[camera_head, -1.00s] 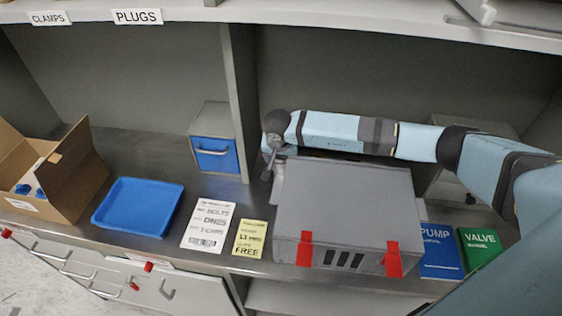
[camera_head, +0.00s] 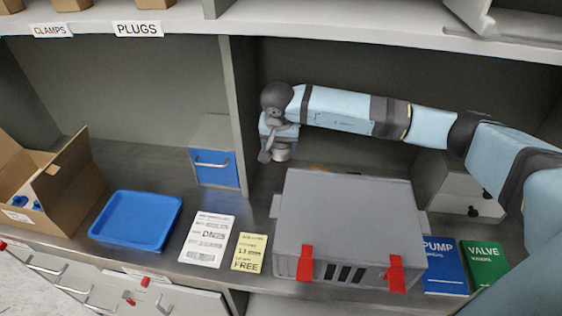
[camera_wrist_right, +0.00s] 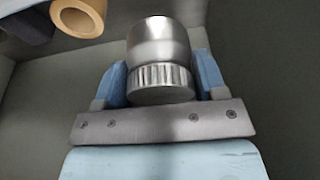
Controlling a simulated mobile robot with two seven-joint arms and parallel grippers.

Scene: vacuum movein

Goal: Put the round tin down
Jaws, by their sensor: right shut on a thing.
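The round tin (camera_wrist_right: 155,55) is a silver metal cylinder with a ribbed band at its near end. In the right wrist view it sits between the two blue fingers of my right gripper (camera_wrist_right: 160,80), which is shut on it. In the head view, my right gripper (camera_head: 279,142) is behind the grey case's left back corner, beside the upright divider. A small silver part of the tin (camera_head: 283,153) seems to show below the wrist there. Whether the tin touches any surface cannot be told. My left gripper is not in view.
The grey case (camera_head: 345,215) with red latches fills the bench front. A tan ring (camera_wrist_right: 77,15) shows in the wrist view. Left are a blue-fronted drawer box (camera_head: 214,165), blue tray (camera_head: 136,218), cards and cardboard box (camera_head: 72,195); right are manuals (camera_head: 443,265). A shelf overhangs.

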